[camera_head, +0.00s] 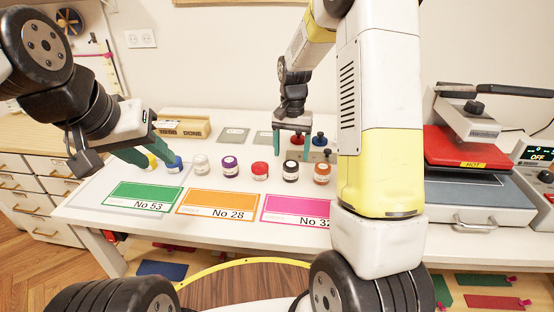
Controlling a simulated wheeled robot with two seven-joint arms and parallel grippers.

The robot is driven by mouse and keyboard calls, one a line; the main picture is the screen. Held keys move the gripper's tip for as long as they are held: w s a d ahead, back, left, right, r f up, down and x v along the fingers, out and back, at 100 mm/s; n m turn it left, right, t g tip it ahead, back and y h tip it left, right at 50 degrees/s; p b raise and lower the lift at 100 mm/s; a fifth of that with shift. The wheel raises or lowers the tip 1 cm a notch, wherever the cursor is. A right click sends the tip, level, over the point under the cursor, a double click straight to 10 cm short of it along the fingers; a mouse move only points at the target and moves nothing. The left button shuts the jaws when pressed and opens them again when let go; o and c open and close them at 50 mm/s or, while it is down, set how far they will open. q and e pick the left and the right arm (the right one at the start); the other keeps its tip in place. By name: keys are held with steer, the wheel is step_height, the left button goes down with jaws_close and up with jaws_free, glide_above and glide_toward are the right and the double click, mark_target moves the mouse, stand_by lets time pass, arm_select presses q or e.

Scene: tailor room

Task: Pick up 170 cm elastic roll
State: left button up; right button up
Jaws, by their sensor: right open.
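Several small rolls stand in a row on the white table: yellow (152,162), blue (174,164), white (201,165), purple (230,167), red (260,170), black (290,171) and orange (322,173). Their labels are too small to read, so I cannot tell which is 170 cm. My left gripper (161,160) is low at the yellow and blue rolls. Its green fingers are apart and partly cover these rolls; I cannot tell whether they grip one.
Green (145,194), orange (218,203) and pink (290,208) order cards lie along the table (240,228) front. A cardboard box (187,128) marked DONE stands at the back. A heat press (468,150) stands at right. My right arm covers the table's right part.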

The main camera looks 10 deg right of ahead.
mark_target(291, 164)
step_height(291, 164, down, 6)
steer(key=shift+s+f, duration=0.1)
steer(key=shift+s, duration=0.05)
steer(key=c, duration=1.4)
